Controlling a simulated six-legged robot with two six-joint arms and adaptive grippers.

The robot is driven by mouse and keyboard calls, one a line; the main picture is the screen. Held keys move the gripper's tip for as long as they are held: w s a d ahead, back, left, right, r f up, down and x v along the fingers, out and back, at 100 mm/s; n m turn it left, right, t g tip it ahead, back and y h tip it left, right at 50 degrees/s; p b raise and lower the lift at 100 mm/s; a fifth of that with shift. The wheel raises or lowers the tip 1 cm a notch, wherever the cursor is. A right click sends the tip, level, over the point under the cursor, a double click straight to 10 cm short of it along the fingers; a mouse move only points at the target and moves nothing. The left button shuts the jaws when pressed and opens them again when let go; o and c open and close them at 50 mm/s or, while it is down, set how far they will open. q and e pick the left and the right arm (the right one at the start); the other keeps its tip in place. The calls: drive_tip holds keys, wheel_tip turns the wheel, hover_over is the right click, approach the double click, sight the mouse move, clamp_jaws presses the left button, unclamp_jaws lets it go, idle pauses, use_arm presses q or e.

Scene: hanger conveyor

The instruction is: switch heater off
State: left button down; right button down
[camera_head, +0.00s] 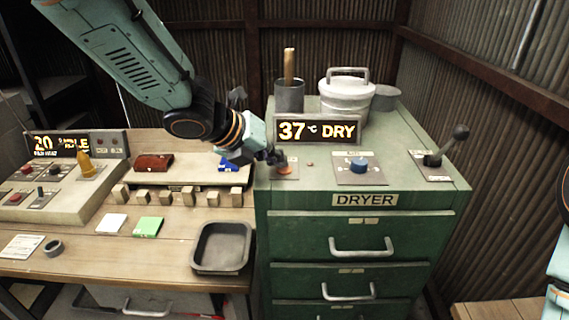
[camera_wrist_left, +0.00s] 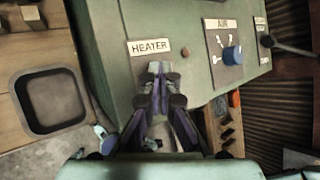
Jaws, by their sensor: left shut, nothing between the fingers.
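The green dryer cabinet (camera_head: 362,230) stands right of the bench, with a display (camera_head: 317,130) reading 37 °C DRY. A small orange-red control (camera_head: 285,170) sits on a plate at the left of its top. My left gripper (camera_head: 276,159) is shut and empty, with its fingertips right at this control; I cannot tell if they touch it. In the left wrist view, the HEATER label (camera_wrist_left: 149,47) shows just beyond my left fingertips (camera_wrist_left: 155,72), and the fingers hide the control. My right gripper is out of view.
A blue air knob (camera_head: 359,165) and a black-knobbed lever (camera_head: 447,147) stand to the right on the cabinet top. A metal pot (camera_head: 347,98) and a cup (camera_head: 289,96) are behind the display. The bench at left holds a dark tray (camera_head: 222,247) and a control panel (camera_head: 50,190).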

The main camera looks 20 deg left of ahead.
use_arm(q)
wheel_tip(320, 180, up, 6)
drive_tip(key=p, duration=0.5)
drive_tip(key=shift+r+p, duration=0.15)
drive_tip(key=shift+p, duration=0.25)
